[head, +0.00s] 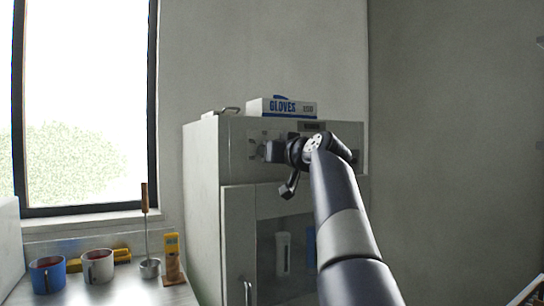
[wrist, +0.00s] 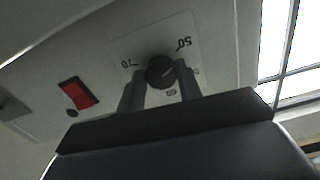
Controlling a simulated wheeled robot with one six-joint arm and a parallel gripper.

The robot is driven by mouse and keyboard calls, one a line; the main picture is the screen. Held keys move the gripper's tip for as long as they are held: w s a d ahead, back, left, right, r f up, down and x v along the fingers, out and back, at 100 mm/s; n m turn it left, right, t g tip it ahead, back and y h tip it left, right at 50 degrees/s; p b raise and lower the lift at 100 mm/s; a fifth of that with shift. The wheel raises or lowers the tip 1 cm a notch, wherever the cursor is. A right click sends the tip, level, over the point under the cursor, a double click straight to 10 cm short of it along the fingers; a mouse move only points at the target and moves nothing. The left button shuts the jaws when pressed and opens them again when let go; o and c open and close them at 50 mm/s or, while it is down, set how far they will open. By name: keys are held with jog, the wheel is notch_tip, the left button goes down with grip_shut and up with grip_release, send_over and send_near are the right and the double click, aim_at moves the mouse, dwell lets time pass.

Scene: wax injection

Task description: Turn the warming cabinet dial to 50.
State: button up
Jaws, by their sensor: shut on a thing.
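The warming cabinet (head: 202,200) is a pale grey box with a control panel across its upper front. In the wrist view its dial (wrist: 158,68) is a round black knob on a white scale plate (wrist: 152,42). My gripper (wrist: 161,84) is shut on the dial, one finger on each side. The scale reads 50 at the upper right and 70 at the left; a mark at the right is partly hidden by a finger. A pale line on the knob points up and right, roughly toward 50. In the head view my gripper (head: 272,151) is at the panel and hides the dial.
A red rocker switch (wrist: 78,94) sits left of the dial in the wrist view. A glove box (head: 282,108) lies on the cabinet. Below the panel is a glass-windowed door with a handle (head: 248,292). A blue mug (head: 47,275) and a white mug (head: 98,267) stand on the left counter.

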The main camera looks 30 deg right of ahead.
jog(key=shift+f+n, duration=0.1)
jog(key=shift+n, duration=0.4)
jog(key=o, duration=1)
jog(key=shift+c, duration=0.2)
jog(key=s+b, duration=0.2)
jog(key=s, duration=0.8)
jog(key=shift+s+d, duration=0.2)
jog(key=shift+s, duration=0.2)
jog(key=w+p, duration=0.2)
jog(key=w, duration=0.8)
jog(key=shift+w+a, duration=0.2)
jog(key=shift+w, duration=0.2)
